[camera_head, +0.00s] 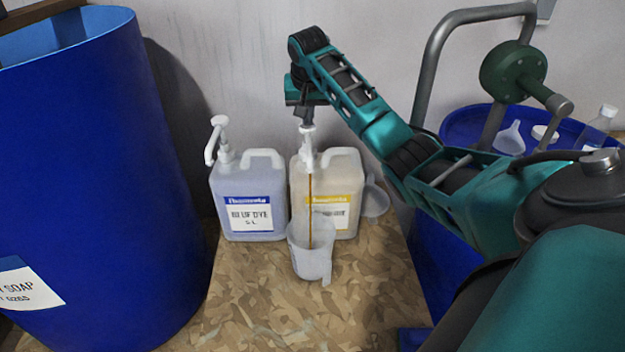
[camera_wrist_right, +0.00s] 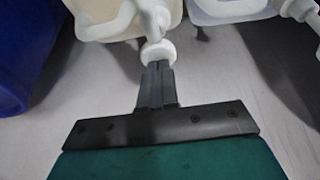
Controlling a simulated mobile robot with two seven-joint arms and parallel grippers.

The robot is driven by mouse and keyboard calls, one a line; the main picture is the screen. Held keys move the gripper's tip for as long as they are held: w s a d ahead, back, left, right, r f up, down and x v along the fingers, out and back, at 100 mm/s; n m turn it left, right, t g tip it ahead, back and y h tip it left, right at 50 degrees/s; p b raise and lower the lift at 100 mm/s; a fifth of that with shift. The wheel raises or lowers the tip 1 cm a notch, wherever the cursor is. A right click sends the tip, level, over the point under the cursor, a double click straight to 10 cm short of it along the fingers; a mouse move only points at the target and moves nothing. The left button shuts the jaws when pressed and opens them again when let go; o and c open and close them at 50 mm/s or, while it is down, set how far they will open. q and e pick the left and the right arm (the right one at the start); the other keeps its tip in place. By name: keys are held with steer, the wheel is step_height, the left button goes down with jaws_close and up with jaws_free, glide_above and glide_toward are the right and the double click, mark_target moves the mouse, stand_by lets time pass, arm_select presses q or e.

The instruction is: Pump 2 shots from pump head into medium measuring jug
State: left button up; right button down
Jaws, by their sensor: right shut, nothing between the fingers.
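A pale jug with a yellow label (camera_head: 335,195) stands on the board with a white pump head (camera_head: 307,148) on top. My right gripper (camera_head: 307,122) is shut and empty, its fingertips down on top of this pump head. In the right wrist view the shut fingers (camera_wrist_right: 158,68) meet the white pump top (camera_wrist_right: 157,50). A thin brown stream (camera_head: 310,205) runs from the spout down into the clear measuring jug (camera_head: 311,262), which stands upright in front of the yellow-labelled jug. The liquid level inside it cannot be told. My left gripper is not in view.
A blue-labelled jug (camera_head: 250,200) with its own white pump (camera_head: 218,140) stands close on the left. A large blue drum (camera_head: 100,170) fills the far left. A funnel (camera_head: 375,198) lies at the right. A blue drum top (camera_head: 465,125) holds small items. The board's front (camera_head: 290,325) is clear.

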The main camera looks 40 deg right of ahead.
steer(key=shift+a+f, duration=0.1)
steer(key=shift+f, duration=0.95)
steer(key=shift+r+p, duration=0.6)
steer(key=shift+r, duration=2.15)
